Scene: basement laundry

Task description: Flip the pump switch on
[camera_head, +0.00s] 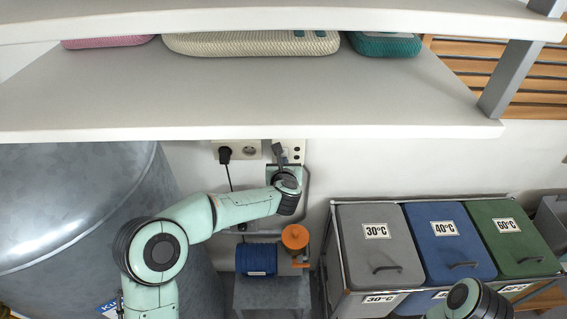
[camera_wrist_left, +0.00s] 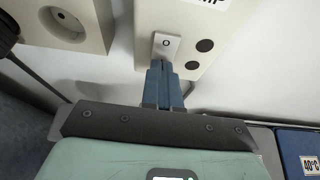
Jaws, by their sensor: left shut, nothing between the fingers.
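My left gripper (camera_wrist_left: 161,66) is shut and empty. Its blue fingertips are at the lower edge of the rocker; I cannot tell whether they touch it. In the head view my left gripper (camera_head: 279,150) is in front of the switch box (camera_head: 297,150) and hides the rocker. The pump (camera_head: 256,259), blue with an orange part, stands below. My right gripper is out of view.
A socket plate (camera_head: 238,151) with a black plug is left of the switch box. A white shelf (camera_head: 250,100) overhangs above. A metal tank (camera_head: 75,200) stands at left. Lidded laundry bins (camera_head: 378,245) in grey, blue and green stand at right.

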